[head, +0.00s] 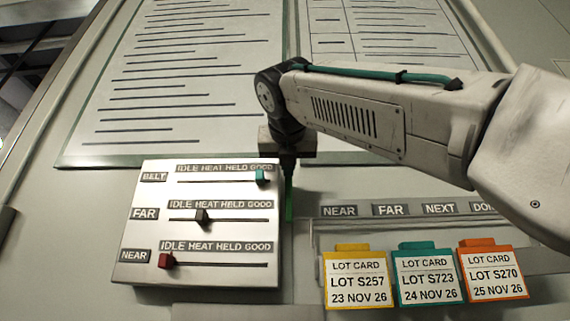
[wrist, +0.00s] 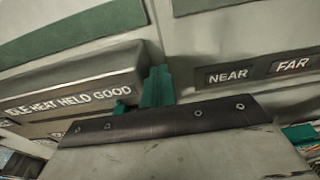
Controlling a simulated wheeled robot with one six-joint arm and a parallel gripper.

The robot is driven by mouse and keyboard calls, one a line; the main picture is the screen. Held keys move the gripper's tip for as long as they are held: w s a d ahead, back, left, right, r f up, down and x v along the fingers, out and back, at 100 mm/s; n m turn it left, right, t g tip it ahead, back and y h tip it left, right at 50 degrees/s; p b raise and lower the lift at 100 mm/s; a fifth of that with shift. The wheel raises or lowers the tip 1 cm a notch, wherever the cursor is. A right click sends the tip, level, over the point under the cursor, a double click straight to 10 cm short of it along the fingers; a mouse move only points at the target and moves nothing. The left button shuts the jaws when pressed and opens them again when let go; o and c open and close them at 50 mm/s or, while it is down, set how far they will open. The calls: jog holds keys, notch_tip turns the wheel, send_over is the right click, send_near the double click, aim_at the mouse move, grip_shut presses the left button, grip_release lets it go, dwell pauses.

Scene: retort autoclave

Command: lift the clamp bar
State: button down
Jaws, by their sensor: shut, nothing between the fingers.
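I cannot make out a clamp bar in either view. My gripper (head: 289,205) points down in front of the panel, just right of the slider box, with its narrow green fingers together and nothing seen between them. The fingers also show in the wrist view (wrist: 157,87), beside the end of the slider box. Part of the lower panel is hidden in the wrist view by a pale body with a dark bolted strip in the foreground.
The slider box (head: 220,226) has a teal knob (head: 260,177) at GOOD, a dark knob (head: 202,217) near HEAT and a red knob (head: 166,261) at IDLE. Yellow (head: 353,278), teal (head: 428,275) and orange (head: 493,272) lot cards hang right, below a label strip (head: 460,208).

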jog(key=shift+w+a+f, duration=0.1)
jog(key=shift+w+f, duration=0.25)
jog(key=shift+w, duration=0.05)
jog(key=s+r, duration=0.1)
jog(key=s, duration=0.7)
jog(key=shift+s+r, duration=0.2)
jog(key=shift+r, duration=0.2)
